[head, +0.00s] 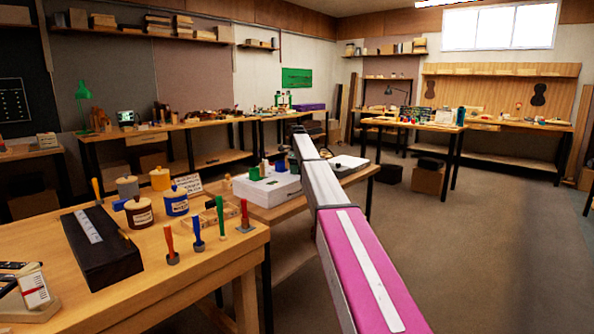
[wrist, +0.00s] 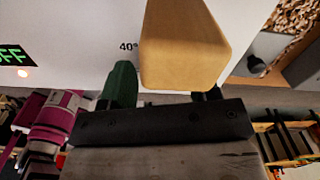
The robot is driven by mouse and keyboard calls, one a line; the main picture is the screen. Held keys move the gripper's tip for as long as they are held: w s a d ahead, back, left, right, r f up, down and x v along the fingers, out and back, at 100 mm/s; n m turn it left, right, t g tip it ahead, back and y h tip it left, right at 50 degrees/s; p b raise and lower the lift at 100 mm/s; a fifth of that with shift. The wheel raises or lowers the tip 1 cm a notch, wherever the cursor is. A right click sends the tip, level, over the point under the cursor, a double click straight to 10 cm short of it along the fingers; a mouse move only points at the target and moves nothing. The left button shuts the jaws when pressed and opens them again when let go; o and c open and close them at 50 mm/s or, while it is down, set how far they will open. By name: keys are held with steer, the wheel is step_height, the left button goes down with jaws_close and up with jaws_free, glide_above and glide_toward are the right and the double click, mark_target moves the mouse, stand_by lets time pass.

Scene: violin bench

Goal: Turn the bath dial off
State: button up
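The white bath (head: 268,187) stands on the bench beyond the near table in the head view, partly behind my arm. Its white face (wrist: 75,45) fills the upper wrist view, with a "40°" mark (wrist: 128,46). A black display (wrist: 14,55) at the left edge shows green letters "FF", cut off, with a small glowing lamp below. My gripper (wrist: 165,75) is at this face, its fingers apart. The left finger is dark green; a large tan block hides most of the right one. I cannot make out the dial clearly, nor whether the tan block (wrist: 183,45) belongs to it.
The near table (head: 190,262) holds a black case (head: 100,248), lidded pots and several upright coloured-handled tools. An open book (head: 348,164) lies right of the bath, beyond my arm. Wood shavings (wrist: 292,25) show at the wrist view's upper right. The floor at right is clear.

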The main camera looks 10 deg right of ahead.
steer(key=c, duration=0.8)
